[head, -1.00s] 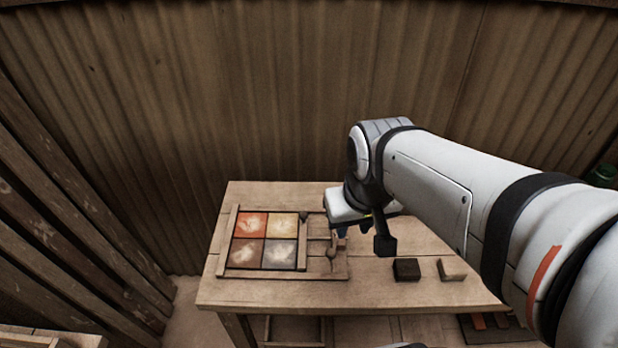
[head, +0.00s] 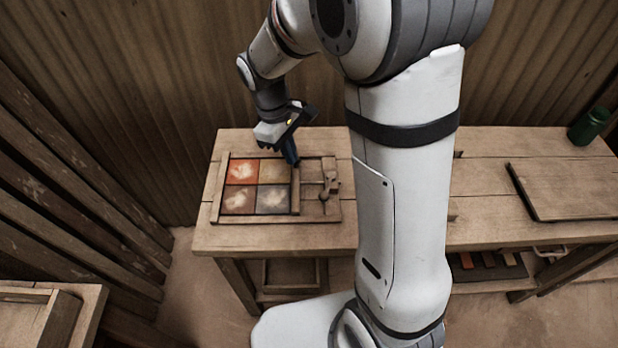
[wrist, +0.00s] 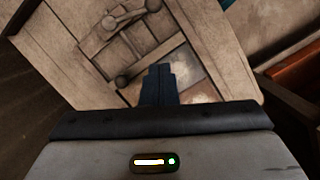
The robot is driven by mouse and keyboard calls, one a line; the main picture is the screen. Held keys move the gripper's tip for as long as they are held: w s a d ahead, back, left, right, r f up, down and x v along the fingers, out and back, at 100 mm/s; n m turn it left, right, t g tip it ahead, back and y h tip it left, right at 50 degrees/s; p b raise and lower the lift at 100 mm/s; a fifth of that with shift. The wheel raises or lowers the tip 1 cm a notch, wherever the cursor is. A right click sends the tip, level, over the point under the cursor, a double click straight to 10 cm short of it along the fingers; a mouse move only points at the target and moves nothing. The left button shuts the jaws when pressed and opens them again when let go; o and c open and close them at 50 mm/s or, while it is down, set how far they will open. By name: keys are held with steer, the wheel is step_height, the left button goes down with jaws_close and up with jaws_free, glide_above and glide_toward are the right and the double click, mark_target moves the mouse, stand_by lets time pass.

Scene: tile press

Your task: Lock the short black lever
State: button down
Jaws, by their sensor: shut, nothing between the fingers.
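A wooden tile press (head: 215,197) lies on the table, with coloured tiles (head: 272,199) in its left part. A dark brown lever (head: 330,184) with a rounded end sits on the press's right part. No lever looks clearly black, so I cannot tell which is the short one. My gripper (head: 291,157) is shut and empty, pointing down over the far end of the bar beside the tiles. A lever (wrist: 122,20) lies farther up. Contact is unclear.
A board (head: 565,190) and a green bottle (head: 589,125) are on the right of the table (head: 470,210). My arm hides the table's middle. A corrugated wall stands behind, and wooden slats stand at the left.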

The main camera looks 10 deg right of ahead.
mark_target(328, 185)
steer(key=shift+w+a+f+n, duration=0.4)
steer(key=shift+w+f, duration=0.05)
steer(key=shift+f, duration=0.25)
steer(key=x, duration=0.9)
steer(key=shift+s+d+f, duration=0.2)
steer(key=shift+s+f, duration=0.05)
steer(key=shift+f, duration=0.1)
steer(key=shift+s+d+r+p, duration=0.15)
steer(key=shift+s+d+p, duration=0.35)
steer(key=shift+d, duration=0.3)
steer(key=shift+s+d+r+p, duration=0.2)
steer(key=shift+s+d+p, duration=0.1)
steer(key=shift+s+d, duration=0.4)
